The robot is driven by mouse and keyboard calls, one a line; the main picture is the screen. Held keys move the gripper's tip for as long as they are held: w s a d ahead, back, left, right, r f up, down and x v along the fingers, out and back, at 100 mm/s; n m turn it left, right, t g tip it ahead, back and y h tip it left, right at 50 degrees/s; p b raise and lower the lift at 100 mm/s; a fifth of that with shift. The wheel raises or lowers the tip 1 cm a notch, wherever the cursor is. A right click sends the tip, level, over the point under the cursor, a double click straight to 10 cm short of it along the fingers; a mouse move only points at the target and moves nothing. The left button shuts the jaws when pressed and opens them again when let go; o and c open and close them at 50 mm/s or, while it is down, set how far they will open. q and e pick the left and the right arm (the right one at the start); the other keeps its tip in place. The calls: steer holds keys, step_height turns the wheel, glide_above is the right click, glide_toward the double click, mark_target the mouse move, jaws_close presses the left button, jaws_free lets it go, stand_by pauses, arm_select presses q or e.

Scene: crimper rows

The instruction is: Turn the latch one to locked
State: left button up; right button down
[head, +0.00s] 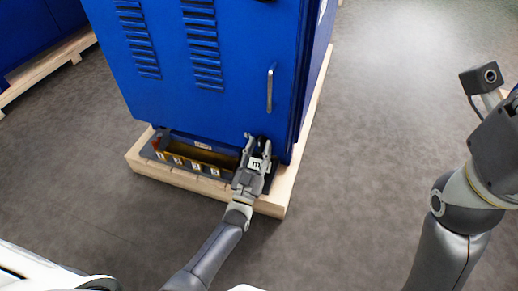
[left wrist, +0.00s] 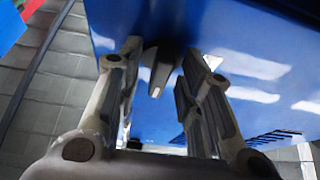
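The latch (left wrist: 158,72) is a small dark knob with a light grey face on the blue cabinet door. In the left wrist view it sits between the fingertips of my left gripper (left wrist: 160,54), with a gap visible on each side. In the head view my left gripper (head: 257,141) is at the lower right of the blue cabinet (head: 235,95) and largely hides the latch. Its fingers are apart. My right arm shows at the right edge of the head view, away from the cabinet, but its gripper's fingers are out of the picture.
A silver bar handle (head: 270,88) stands on the door above my left gripper. Below the door is an open recess (head: 200,160) with several labelled parts, above a wooden pallet (head: 160,172). Another blue cabinet (head: 35,35) stands at the far left. Grey floor is clear to the right.

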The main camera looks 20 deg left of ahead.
arm_select(q)
steer(key=shift+r, duration=0.15)
steer(key=shift+r, duration=4.85)
